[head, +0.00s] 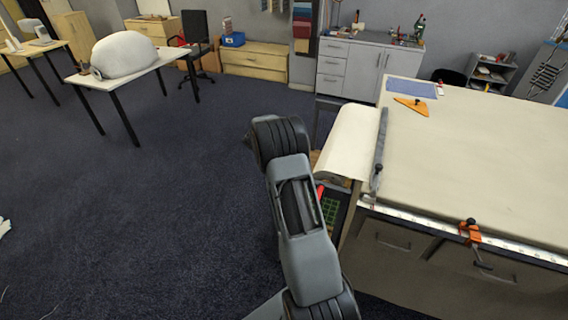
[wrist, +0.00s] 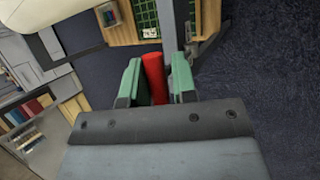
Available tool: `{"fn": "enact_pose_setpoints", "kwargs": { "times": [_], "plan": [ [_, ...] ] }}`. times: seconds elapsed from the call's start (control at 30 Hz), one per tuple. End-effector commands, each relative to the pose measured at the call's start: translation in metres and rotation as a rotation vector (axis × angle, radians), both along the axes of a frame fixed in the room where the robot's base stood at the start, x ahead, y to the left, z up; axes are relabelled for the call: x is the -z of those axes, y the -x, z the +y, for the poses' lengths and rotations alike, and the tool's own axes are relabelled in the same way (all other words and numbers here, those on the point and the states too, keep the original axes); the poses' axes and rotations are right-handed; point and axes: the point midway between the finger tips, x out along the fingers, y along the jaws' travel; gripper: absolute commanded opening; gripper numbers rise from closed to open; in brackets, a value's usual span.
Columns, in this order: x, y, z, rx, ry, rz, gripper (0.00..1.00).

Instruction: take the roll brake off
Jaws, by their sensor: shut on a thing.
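My gripper (wrist: 156,82) has two green fingers, shut on a red upright handle (wrist: 154,72), which I take to be the roll brake. In the head view a small bit of red (head: 320,190) shows just right of my arm, below the white cloth roll (head: 350,140). My arm hides the fingers there. What the handle's far end joins cannot be made out. In the wrist view the handle stands close to a grey frame post (wrist: 178,28).
The long cloth table (head: 480,150) is at the right, with a grey bar (head: 380,150) along its left end and an orange clamp (head: 470,232) on its front edge. An orange set square (head: 411,106) lies on top. Open carpet lies left of my arm.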

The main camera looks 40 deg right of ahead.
Motion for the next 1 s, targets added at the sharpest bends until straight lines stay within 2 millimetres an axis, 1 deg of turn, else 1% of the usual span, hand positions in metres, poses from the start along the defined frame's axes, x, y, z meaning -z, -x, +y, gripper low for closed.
{"fn": "enact_pose_setpoints", "kwargs": {
  "times": [0.03, 0.07, 0.23, 0.63, 0.73, 0.87, 1.0],
  "plan": [
    [-0.004, -0.003, -0.005, -0.001, 0.010, -0.017, 0.00],
    [-0.004, -0.003, -0.005, -0.001, 0.010, -0.017, 0.27],
    [-0.003, -0.003, -0.005, -0.001, 0.009, -0.015, 0.43],
    [-0.001, -0.003, 0.000, -0.006, 0.005, -0.008, 0.44],
    [-0.004, -0.004, 0.002, -0.007, 0.005, -0.008, 0.44],
    [-0.017, -0.007, 0.012, -0.010, 0.006, -0.011, 0.44],
    [-0.040, -0.010, 0.028, -0.010, 0.006, -0.012, 0.44]
  ]
}}
